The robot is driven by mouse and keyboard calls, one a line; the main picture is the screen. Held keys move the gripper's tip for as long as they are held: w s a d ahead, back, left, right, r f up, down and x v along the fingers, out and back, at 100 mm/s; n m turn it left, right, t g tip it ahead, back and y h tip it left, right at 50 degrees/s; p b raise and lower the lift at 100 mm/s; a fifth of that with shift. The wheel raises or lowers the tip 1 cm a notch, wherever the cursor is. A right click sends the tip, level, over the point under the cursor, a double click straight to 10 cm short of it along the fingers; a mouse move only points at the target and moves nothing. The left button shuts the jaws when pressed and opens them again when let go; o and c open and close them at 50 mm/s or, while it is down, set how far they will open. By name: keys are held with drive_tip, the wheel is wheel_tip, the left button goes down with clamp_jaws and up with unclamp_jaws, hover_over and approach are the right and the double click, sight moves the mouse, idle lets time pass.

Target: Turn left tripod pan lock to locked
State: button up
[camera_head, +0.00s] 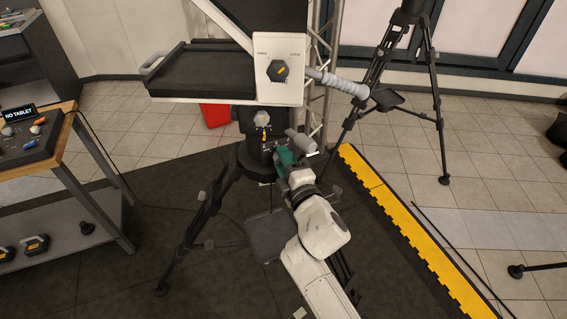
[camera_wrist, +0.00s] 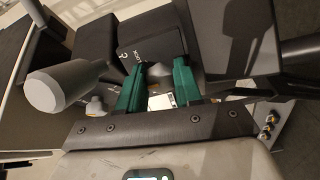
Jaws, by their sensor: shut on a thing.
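The left tripod (camera_head: 203,212) stands on the dark mat, with its dark head column below a white panel. My gripper (camera_head: 281,157) reaches the front of that column from the lower right. In the wrist view my green-fingered gripper (camera_wrist: 160,72) is closed around a small grey knob (camera_wrist: 158,70), which appears to be the pan lock. The fingers hide most of the knob, so its exact angle cannot be told. Behind it a dark block (camera_wrist: 150,42) bears a white lock mark and lettering.
A white panel (camera_head: 290,93) with a black knob (camera_head: 278,71) sits above my gripper. A grey cylinder (camera_wrist: 60,86) stands close to the left finger. A wooden-edged cart (camera_head: 62,140) is at left; a second tripod (camera_head: 436,100) stands at back right.

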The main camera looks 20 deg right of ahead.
drive_tip(key=m, duration=0.1)
drive_tip(key=m+b, duration=0.1)
drive_tip(key=m, duration=0.1)
drive_tip(key=m+b, duration=0.1)
drive_tip(key=shift+f+m, duration=0.3)
drive_tip(key=shift+m+b, duration=1.45)
drive_tip(key=shift+m, duration=0.85)
drive_tip(key=o, duration=0.8)
drive_tip(key=shift+c, duration=0.2)
drive_tip(key=shift+r, duration=0.1)
drive_tip(key=s+b, duration=0.1)
drive_tip(key=s, duration=0.9)
drive_tip(key=shift+s, duration=0.4)
